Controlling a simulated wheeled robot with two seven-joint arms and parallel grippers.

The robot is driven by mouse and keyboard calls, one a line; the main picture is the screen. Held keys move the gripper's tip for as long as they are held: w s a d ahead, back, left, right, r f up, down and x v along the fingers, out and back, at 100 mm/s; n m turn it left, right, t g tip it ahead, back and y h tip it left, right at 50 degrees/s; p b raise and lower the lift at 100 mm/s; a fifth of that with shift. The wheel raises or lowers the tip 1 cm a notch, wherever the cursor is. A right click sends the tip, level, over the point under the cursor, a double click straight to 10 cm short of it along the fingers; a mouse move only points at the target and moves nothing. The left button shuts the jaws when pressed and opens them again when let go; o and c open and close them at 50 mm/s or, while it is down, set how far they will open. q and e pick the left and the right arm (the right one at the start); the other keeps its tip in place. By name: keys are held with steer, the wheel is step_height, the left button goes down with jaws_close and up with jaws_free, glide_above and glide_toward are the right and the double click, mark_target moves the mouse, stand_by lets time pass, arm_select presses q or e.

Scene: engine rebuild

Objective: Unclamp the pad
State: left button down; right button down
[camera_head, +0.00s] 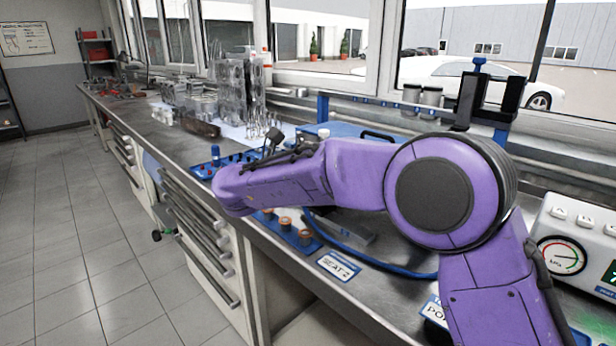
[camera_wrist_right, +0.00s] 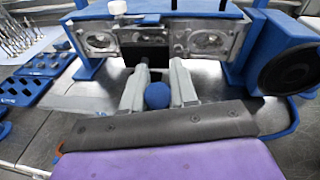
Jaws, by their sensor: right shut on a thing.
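My right gripper (camera_wrist_right: 161,72) shows in the right wrist view, its two pale fingers either side of a round blue knob (camera_wrist_right: 157,96). It is shut on this knob; the exact contact is hard to see. A dark block (camera_wrist_right: 148,53) lies just beyond the fingertips, against metal castings (camera_wrist_right: 209,42) with round ports. A round black disc (camera_wrist_right: 290,68) on a blue body stands at the right; I cannot tell which part is the pad. In the head view my purple right arm covers the middle of the bench and hides its gripper. My left gripper is not in view.
A blue frame (camera_head: 323,108) stands on the bench with black blocks (camera_head: 468,98) at its right end. A gauge box (camera_head: 577,240) sits at the right. Blue trays (camera_wrist_right: 22,91) lie left of the gripper. An engine block (camera_head: 238,85) stands farther along. The floor at left is clear.

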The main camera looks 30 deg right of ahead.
steer(key=shift+f, duration=0.1)
stand_by(0.3)
steer(key=c, duration=1)
jaws_free()
steer(key=shift+d, duration=0.1)
steer(key=shift+o, duration=0.2)
steer(key=b+v, duration=0.1)
steer(key=v, duration=0.9)
steer(key=shift+a+b, duration=0.3)
steer(key=shift+b, duration=0.1)
steer(key=shift+s+f, duration=0.1)
